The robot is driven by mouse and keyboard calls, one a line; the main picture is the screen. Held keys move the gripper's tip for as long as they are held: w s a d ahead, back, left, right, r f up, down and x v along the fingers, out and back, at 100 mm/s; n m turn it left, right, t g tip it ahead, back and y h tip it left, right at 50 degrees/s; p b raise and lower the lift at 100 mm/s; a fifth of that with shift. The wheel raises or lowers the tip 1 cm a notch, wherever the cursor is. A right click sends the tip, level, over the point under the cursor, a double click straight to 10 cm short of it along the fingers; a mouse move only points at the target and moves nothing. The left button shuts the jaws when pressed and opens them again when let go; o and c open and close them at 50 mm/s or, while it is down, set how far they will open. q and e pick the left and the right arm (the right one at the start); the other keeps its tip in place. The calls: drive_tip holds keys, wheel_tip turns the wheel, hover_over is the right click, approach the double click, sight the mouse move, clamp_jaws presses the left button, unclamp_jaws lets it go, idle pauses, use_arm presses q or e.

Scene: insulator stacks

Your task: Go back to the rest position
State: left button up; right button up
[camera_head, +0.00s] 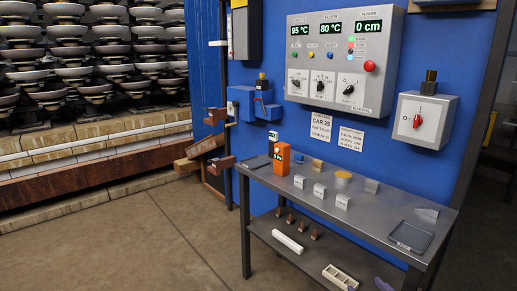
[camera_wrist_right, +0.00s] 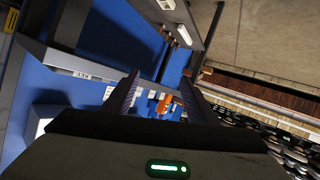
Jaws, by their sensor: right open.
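My right gripper (camera_head: 367,287) shows only as two purple fingertips at the bottom edge of the head view, in front of the bench's lower shelf. In the right wrist view the right gripper (camera_wrist_right: 161,78) has its two purple fingers apart, with nothing held between them. An orange device (camera_wrist_right: 163,104) shows in the gap, well beyond the fingers. My left gripper is not in the head view.
A grey metal bench (camera_head: 385,215) carries an orange meter (camera_head: 281,158), small blocks, a yellow round piece (camera_head: 343,177) and a dark tray (camera_head: 410,236). A white bar (camera_head: 288,241) lies on its lower shelf. Insulator stacks (camera_head: 70,75) stand left; floor before them is clear.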

drive_tip(key=s+a+f+g, duration=0.1)
drive_tip(key=s+a+f, duration=0.3)
drive_tip(key=s, duration=0.6)
drive_tip(key=s+a+f+g+y, duration=0.1)
drive_tip(key=s+a+f, duration=0.3)
drive_tip(key=s, duration=0.7)
drive_tip(key=s+a+f+m+g+y, duration=0.1)
drive_tip(key=s+a+f+g, duration=0.2)
drive_tip(key=s+f, duration=0.4)
drive_tip(key=s+a, duration=0.1)
drive_tip(key=s, duration=0.3)
drive_tip(key=shift+a, duration=0.25)
